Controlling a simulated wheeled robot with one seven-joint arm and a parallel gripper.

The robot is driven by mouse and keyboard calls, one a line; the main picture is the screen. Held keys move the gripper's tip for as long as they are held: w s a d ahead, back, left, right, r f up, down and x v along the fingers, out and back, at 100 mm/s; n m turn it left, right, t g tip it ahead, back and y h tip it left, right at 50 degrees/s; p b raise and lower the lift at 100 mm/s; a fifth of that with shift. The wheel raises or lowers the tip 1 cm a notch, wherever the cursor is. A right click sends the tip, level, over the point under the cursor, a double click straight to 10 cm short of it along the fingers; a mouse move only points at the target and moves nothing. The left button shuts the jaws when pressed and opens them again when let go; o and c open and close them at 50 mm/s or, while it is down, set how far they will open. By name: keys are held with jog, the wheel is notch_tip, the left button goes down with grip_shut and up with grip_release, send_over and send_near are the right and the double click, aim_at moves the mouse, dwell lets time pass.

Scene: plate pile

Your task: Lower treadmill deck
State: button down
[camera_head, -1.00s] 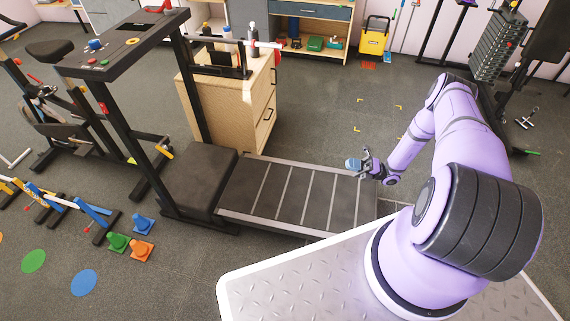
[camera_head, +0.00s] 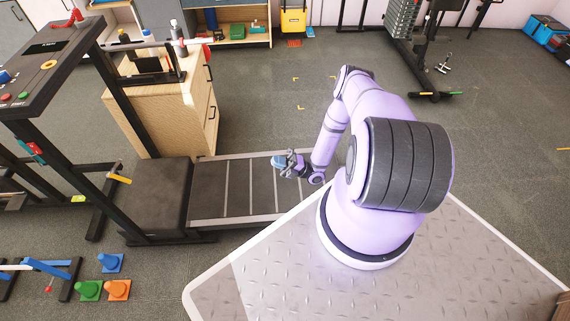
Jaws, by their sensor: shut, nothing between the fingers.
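The treadmill stands at the left, with a dark console (camera_head: 38,62) on black uprights and a black motor cover (camera_head: 158,195) at its foot. Its deck (camera_head: 222,188), dark with pale cross lines and light side rails, stretches right from the cover. The deck looks close to level and low; its exact tilt is hard to tell. My gripper (camera_head: 279,161) is small in view, shut and empty, over or beside the deck's right end. I cannot tell whether it touches the deck. My arm and base hide part of that end.
A wooden cabinet (camera_head: 172,115) with bottles on top stands right behind the deck. A weight machine (camera_head: 405,25) is at the back right. The floor (camera_head: 500,140) on the right is mostly clear.

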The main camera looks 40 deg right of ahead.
jog(key=x, duration=0.7)
dwell(1.5)
